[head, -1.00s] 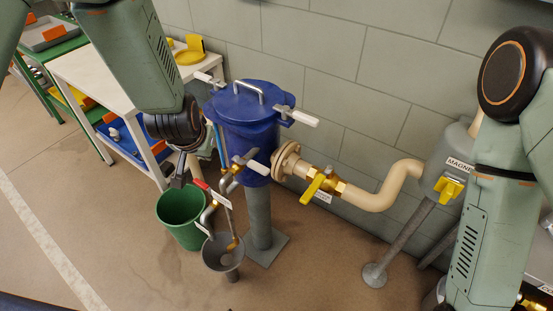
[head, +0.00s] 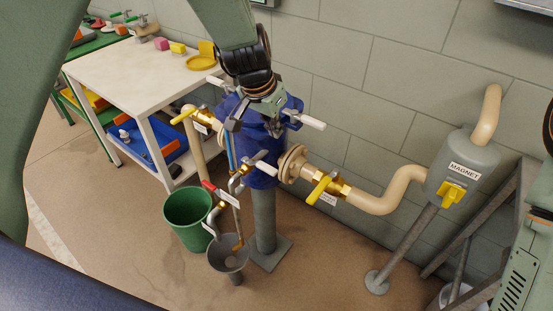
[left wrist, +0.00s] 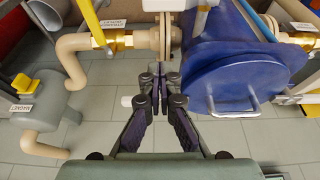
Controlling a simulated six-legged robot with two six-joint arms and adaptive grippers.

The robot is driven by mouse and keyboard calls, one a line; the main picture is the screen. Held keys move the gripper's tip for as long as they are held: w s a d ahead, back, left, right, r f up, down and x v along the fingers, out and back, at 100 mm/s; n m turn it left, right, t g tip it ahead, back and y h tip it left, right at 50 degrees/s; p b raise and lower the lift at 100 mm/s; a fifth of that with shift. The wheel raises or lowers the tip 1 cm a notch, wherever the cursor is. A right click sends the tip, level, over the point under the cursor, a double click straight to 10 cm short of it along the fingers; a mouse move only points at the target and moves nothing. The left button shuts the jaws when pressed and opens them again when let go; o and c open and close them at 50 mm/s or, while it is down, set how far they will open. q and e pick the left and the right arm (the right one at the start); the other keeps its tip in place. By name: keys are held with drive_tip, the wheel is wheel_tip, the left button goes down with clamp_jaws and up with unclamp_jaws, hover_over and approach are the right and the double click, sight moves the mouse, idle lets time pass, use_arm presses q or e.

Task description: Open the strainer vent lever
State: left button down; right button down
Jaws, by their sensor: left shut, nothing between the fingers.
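The blue strainer (head: 262,180) stands on a grey post, its lid partly hidden behind my left arm. A red lever (head: 215,190) and a white-handled lever (head: 265,168) sit on the small pipework at its front; I cannot tell which is the vent lever. More white handles stick out at the lid's right (head: 306,121) and left (head: 218,82). My left gripper (head: 273,130) is shut and empty, over the front of the strainer. In the left wrist view the shut fingers (left wrist: 160,92) are beside the blue lid (left wrist: 238,70). My right gripper is not in view.
A green bucket (head: 188,217) and a grey funnel (head: 228,255) stand below the small pipes. Yellow-handled valves (head: 320,188) sit on the cream pipe on both sides. A grey magnet housing (head: 462,165) is at right, a white table (head: 130,75) at left. The wall is close behind.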

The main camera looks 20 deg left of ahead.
sight(259, 165)
use_arm(q)
drive_tip(key=shift+w+d+f, duration=0.1)
drive_tip(key=shift+w, duration=0.05)
wheel_tip(259, 165, down, 9)
drive_tip(key=b, duration=0.3)
drive_tip(key=shift+s+a+f, duration=0.15)
drive_tip(key=shift+s+a, duration=0.1)
drive_tip(key=shift+s, duration=0.15)
idle(0.4)
idle(0.4)
